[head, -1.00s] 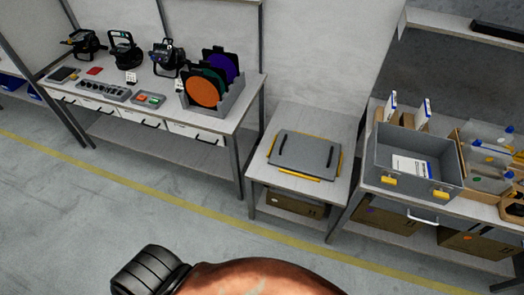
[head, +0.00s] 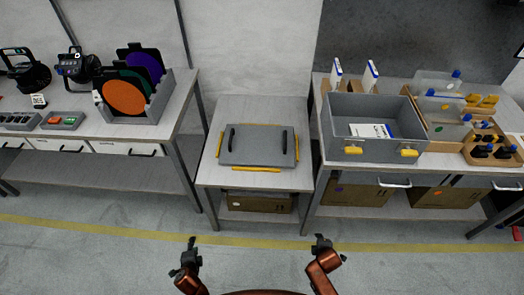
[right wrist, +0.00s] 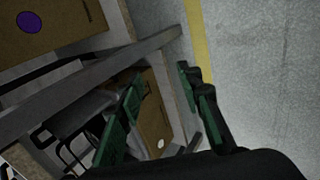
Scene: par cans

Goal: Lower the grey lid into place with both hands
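The grey lid (head: 257,146) lies flat on a small table (head: 210,178) in the middle of the head view. It has two upright black handles, a left one (head: 231,138) and a right one (head: 284,141). A grey open crate (head: 345,149) with yellow latches stands on the bench to the right, with a printed sheet inside. My left gripper (head: 183,256) is open and empty in front of the small table, below the lid in the picture. My right gripper (head: 331,248) is open and empty further right; its green finger pads stand apart in the right wrist view (right wrist: 160,100).
Yellow strips (head: 256,169) edge the lid. A cardboard box (head: 258,203) sits on the lower shelf. The left bench (head: 180,115) holds a rack of coloured discs (head: 124,97) and lamps. Bottles and trays (head: 490,150) stand right of the crate. The floor in front is clear.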

